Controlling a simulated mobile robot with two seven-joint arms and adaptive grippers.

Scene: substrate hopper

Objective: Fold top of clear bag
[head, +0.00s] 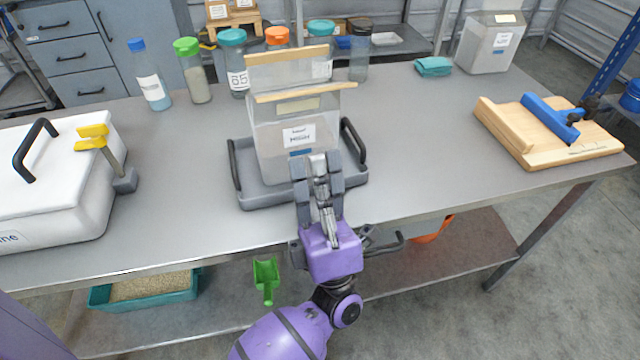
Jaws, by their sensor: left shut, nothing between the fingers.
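The clear bag (265,130) stands upright in a grey tray (270,196) with black side handles, at the middle of the table. It is see-through with a white label on its front. Two pale wooden strips cross its upper part: a front strip (300,92) and a higher one behind (286,54). Clear material shows between them. My left gripper (317,160) is shut and empty in front of the bag's lower right front and hides part of it. I cannot tell whether it touches the bag. My right gripper is not in view.
Several capped bottles, one with an orange cap (277,36), stand behind the bag. A white lidded box (60,190) and yellow-handled tool (92,137) are at left. A wooden board with a blue bar (550,117) lies at right. Bare table separates it from the tray.

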